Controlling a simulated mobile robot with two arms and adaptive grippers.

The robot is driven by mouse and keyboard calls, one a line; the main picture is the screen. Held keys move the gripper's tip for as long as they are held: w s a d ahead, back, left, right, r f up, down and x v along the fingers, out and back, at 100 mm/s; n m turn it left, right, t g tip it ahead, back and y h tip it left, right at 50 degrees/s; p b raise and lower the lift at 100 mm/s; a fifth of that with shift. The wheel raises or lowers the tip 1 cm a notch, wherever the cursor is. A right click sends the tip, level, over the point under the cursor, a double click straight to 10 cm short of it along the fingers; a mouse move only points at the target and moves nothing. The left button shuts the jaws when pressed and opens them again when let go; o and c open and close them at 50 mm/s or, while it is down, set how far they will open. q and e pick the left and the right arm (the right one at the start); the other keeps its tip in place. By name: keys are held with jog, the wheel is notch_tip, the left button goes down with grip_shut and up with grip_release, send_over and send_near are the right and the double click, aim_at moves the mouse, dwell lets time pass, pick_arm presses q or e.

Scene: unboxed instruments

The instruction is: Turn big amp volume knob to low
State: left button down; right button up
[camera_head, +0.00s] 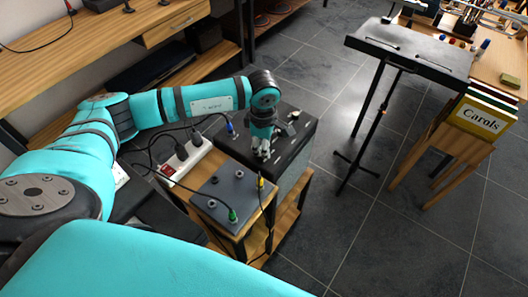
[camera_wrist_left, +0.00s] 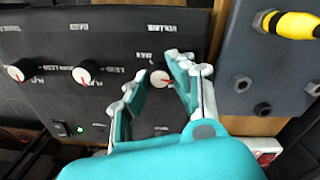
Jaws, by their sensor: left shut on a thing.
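The big amp (camera_head: 294,167) is a black box with a dark control panel on top, right of my left arm in the head view. My left gripper (camera_head: 262,153) reaches down onto that panel. In the left wrist view the white volume knob (camera_wrist_left: 159,79) with a red pointer mark sits between the fingertips of my left gripper (camera_wrist_left: 158,77), which is shut on it. The fingers partly cover the panel around it. Two more white knobs (camera_wrist_left: 83,75) (camera_wrist_left: 20,71) stand to the left. My right gripper is not in view.
A grey pedal box (camera_head: 228,193) with plugged cables stands on a small wooden stand in front of the amp. A white power strip (camera_head: 186,158) lies to its left. A black music stand (camera_head: 410,55) and a wooden rack of books (camera_head: 484,115) stand at the right.

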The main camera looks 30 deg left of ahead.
pick_arm(q)
jog(key=m+b, duration=0.4)
jog(key=shift+f+m, duration=0.25)
jog(key=shift+m, duration=0.05)
jog(key=shift+r+m+b, duration=0.2)
jog(key=shift+m+b, duration=1.2)
jog(key=c, duration=1.1)
grip_release()
jog(key=shift+c, duration=0.2)
jog(key=shift+r, duration=0.1)
